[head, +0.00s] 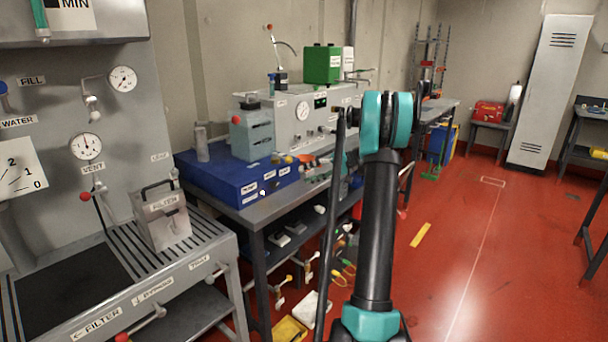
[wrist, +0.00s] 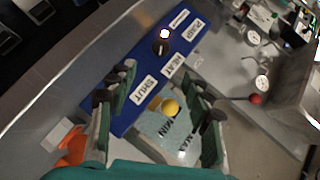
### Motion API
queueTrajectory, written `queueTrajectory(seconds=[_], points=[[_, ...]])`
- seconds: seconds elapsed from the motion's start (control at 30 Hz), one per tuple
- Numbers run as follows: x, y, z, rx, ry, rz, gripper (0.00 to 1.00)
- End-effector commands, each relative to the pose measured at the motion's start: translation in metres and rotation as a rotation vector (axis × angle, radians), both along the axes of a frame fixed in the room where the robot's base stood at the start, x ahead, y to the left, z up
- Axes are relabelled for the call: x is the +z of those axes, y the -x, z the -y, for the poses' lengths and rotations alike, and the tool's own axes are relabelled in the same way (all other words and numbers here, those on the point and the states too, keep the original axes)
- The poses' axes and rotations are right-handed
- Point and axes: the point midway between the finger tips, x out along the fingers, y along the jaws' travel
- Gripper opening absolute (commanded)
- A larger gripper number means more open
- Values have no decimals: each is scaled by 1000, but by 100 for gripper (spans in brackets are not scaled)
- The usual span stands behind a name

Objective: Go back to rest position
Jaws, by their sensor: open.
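My arm (head: 375,225) stands upright in the middle of the head view. Its gripper cannot be clearly made out there. In the wrist view my gripper (wrist: 163,85) shows two dark green and black fingers spread apart, with nothing held between them. Beyond the fingers lies a pale teal block (wrist: 177,132) with a yellow round cap and MIN and MAX labels.
A long workbench (head: 262,211) along the wall carries a blue box (head: 225,180), a grey-teal container (head: 253,137) and a green box (head: 321,64). A filter canister (head: 163,218) stands on the left counter. A locker (head: 550,90) is at the back right. Red floor (head: 500,285) is open at right.

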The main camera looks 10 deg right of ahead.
Motion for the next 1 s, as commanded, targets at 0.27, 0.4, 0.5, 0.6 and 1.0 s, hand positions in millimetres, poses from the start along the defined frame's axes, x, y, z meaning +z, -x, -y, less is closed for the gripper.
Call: queueTrajectory(seconds=[0.27,0.4,0.5,0.6,1.0], points=[[-6,34,-40,-25,121,-74,50],[-18,74,-71,-59,249,-132,50],[-28,107,-88,-83,344,-164,50],[-39,140,-101,-113,438,-186,50],[-94,284,-113,-230,811,-174,50]])
